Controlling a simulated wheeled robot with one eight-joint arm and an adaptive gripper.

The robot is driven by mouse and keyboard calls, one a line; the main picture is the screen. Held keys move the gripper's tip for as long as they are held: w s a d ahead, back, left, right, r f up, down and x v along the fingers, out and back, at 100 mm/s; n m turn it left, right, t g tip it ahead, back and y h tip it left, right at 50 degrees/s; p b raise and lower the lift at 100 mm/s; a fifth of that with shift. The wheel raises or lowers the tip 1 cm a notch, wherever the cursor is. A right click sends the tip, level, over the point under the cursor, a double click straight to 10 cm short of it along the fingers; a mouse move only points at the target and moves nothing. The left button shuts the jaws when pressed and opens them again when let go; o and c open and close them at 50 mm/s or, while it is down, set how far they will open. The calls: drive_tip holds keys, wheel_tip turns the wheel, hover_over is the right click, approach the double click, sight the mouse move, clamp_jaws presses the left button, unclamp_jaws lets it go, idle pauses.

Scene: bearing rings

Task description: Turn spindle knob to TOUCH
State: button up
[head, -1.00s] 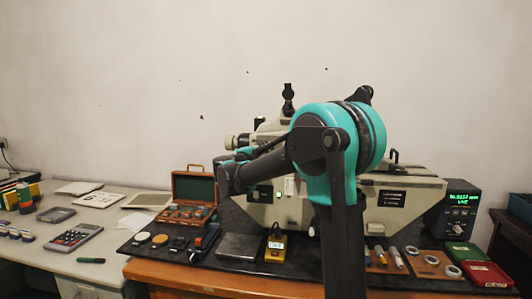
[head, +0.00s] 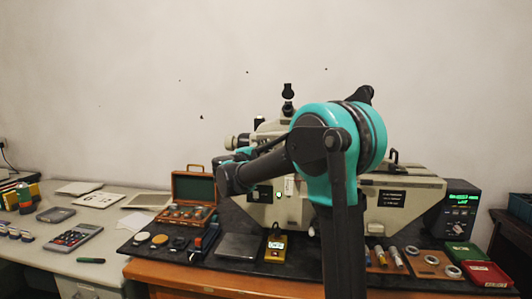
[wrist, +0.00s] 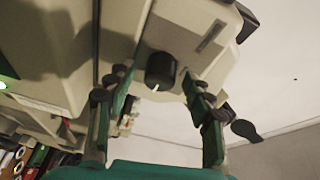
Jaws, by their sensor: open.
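The spindle knob (wrist: 160,71) is a black round knob with a white pointer mark on its lower edge, on the beige body of the measuring machine (wrist: 205,35). In the wrist view my gripper (wrist: 157,80) is open, its teal-and-black fingers to the left and right of the knob. Whether a finger touches the knob cannot be told. No TOUCH lettering is readable. In the head view the machine (head: 410,208) stands behind my arm, and the knob is hidden. Only a teal part of my gripper shows there, near the machine's left end.
A display box (head: 457,210) with green readout stands at the right. Green (head: 465,255) and red (head: 488,275) trays are at the right front.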

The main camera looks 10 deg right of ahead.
drive_tip(key=v, duration=1.1)
drive_tip(key=shift+s+a, duration=0.2)
drive_tip(key=shift+s, duration=0.1)
drive_tip(key=shift+f, duration=0.1)
